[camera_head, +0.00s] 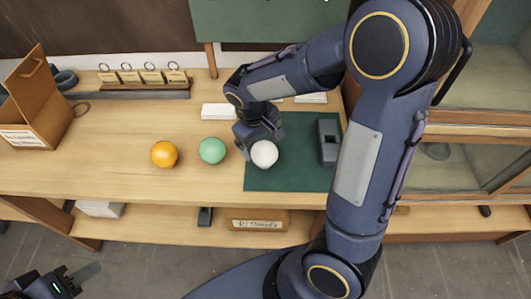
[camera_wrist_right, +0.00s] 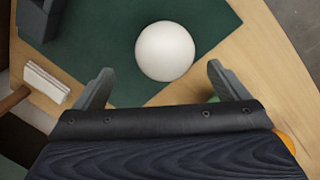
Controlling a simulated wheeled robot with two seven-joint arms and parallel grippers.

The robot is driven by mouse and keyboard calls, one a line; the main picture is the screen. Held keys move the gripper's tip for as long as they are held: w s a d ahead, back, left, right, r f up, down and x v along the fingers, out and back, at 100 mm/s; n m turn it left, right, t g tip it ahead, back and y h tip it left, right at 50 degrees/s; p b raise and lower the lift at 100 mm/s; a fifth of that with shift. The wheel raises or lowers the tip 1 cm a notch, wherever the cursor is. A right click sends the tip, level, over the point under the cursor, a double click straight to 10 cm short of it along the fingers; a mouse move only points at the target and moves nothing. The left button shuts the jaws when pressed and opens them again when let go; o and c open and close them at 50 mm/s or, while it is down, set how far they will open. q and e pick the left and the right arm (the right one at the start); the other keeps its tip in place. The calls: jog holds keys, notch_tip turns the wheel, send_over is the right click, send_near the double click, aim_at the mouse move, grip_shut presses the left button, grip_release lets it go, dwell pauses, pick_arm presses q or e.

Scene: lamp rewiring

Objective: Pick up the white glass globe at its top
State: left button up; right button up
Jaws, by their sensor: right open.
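The white glass globe (camera_head: 264,154) rests on the dark green mat (camera_head: 285,180), near the mat's left side. My right gripper (camera_head: 259,144) is just behind and above the globe in the head view, pointing down. In the right wrist view the globe (camera_wrist_right: 165,51) sits beyond the two spread fingers of the right gripper (camera_wrist_right: 158,85), with nothing between them. I see no clear contact with the globe. My left gripper (camera_head: 78,281) is low at the bottom left of the head view, away from the table; its jaw opening is not clear.
A green globe (camera_head: 212,150) and an orange globe (camera_head: 164,154) stand left of the mat. A grey device (camera_head: 329,142) lies on the mat's right side. A white block (camera_head: 218,111) lies behind. A rack with tags (camera_head: 145,83) and a brown box (camera_head: 38,100) stand at the back left.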

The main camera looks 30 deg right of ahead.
aim_at(262, 147)
jog(key=f, duration=0.4)
jog(key=f+p, duration=0.1)
jog(key=f, duration=0.1)
jog(key=shift+s+d, duration=0.1)
jog(key=shift+d, duration=0.2)
jog(key=c, duration=1)
jog(key=shift+c, duration=0.2)
jog(key=shift+r, duration=0.1)
